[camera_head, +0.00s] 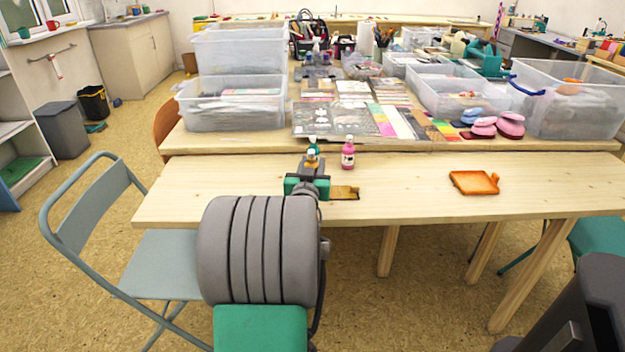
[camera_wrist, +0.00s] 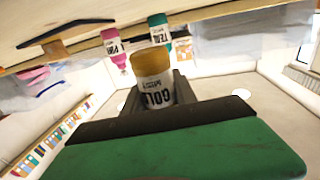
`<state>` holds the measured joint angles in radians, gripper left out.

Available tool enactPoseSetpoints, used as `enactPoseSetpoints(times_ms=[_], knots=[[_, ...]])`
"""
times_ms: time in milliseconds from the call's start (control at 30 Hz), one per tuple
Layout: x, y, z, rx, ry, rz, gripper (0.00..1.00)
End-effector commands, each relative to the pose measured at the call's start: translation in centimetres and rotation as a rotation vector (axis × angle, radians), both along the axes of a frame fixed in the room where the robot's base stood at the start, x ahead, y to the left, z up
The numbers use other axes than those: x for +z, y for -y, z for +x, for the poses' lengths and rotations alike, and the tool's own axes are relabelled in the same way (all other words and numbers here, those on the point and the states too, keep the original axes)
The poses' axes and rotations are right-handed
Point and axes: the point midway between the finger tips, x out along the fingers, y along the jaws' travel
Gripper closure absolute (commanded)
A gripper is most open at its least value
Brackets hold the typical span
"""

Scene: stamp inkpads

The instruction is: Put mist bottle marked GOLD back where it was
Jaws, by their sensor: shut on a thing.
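The mist bottle marked GOLD (camera_wrist: 153,80) is between my gripper's fingers (camera_wrist: 155,95) in the wrist view, with a gold body and a white label. That view is upside down, and the bottle looks roughly upright. In the head view my gripper (camera_head: 309,178) is over the near table and mostly hides the bottle. The pink bottle (camera_head: 348,153) stands to its right and farther back; it also shows in the wrist view (camera_wrist: 113,45). A teal bottle (camera_wrist: 159,35) stands next to it, partly hidden behind my gripper in the head view (camera_head: 313,146).
A brown-gold flat piece (camera_head: 344,192) lies on the near table (camera_head: 420,190) just right of my gripper. An orange tray (camera_head: 474,182) lies farther right. Clear tubs (camera_head: 232,105), cards and stamps crowd the far table. The near table is otherwise mostly clear.

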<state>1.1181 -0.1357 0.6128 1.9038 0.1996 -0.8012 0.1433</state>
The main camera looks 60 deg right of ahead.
Motion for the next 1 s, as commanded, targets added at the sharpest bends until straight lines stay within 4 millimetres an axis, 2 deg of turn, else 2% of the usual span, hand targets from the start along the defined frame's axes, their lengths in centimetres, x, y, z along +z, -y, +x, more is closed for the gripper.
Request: enactPoseSetpoints(times_ms=[67, 200, 600, 633, 867, 1000], knots=[[-1.1, 0.5, 0.3, 0.000, -0.002, 0.002, 1.00], [-3.5, 0.4, 0.3, 0.001, 0.001, 0.001, 1.00], [-4.0, 0.4, 0.2, 0.001, 0.001, -0.001, 1.00], [-3.9, 0.4, 0.2, 0.001, 0.001, 0.000, 0.64], [-3.8, 0.4, 0.2, 0.001, 0.000, 0.000, 0.45], [-3.8, 0.4, 0.2, 0.001, 0.000, 0.000, 0.45]])
